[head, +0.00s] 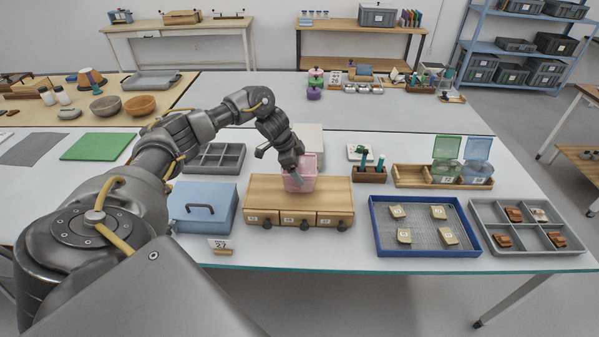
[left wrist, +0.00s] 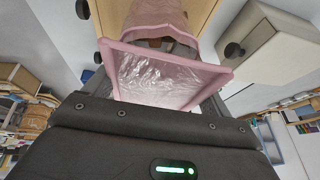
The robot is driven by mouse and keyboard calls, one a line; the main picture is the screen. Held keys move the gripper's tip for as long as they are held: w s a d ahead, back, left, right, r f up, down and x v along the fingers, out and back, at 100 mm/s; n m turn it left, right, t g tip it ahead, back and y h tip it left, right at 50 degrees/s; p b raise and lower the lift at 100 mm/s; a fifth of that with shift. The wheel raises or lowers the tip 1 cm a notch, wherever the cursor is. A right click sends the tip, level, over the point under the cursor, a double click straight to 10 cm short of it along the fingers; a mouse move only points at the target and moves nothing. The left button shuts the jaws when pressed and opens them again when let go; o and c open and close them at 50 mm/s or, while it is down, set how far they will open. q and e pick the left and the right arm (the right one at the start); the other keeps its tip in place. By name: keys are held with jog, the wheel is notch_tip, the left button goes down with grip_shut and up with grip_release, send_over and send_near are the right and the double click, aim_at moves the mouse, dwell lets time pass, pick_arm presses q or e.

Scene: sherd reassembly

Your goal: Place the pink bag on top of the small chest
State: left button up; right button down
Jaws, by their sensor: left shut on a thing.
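The pink bag (head: 300,178) is held at the top of the small wooden chest (head: 264,190), over its right half. The chest has three drawers with dark knobs in front. My left gripper (head: 296,180) comes down from above and is shut on the bag. In the left wrist view the bag (left wrist: 165,75) fills the space between my fingers, its rim facing the camera, with the wood of the chest (left wrist: 190,12) behind it. I cannot tell whether the bag's bottom touches the chest top. My right gripper is not in view.
A blue box with a handle (head: 203,206) stands close left of the chest. A blue-rimmed tray (head: 378,239) and a grey compartment tray (head: 488,226) lie to the right. A pale box (head: 309,138) and a pen holder (head: 370,175) stand near the chest.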

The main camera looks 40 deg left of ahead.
pick_arm(q)
notch_tip(320, 180, down, 2)
jog(key=shift+f+p, duration=0.1)
jog(key=shift+p, duration=0.25)
jog(key=shift+f, duration=0.15)
jog(key=shift+d, duration=0.1)
jog(key=o, duration=1.6)
jog(key=shift+f, duration=0.1)
jog(key=b+v, duration=0.2)
jog(key=v, duration=0.9)
jog(key=shift+s+r, duration=0.25)
jog(key=shift+r, duration=0.35)
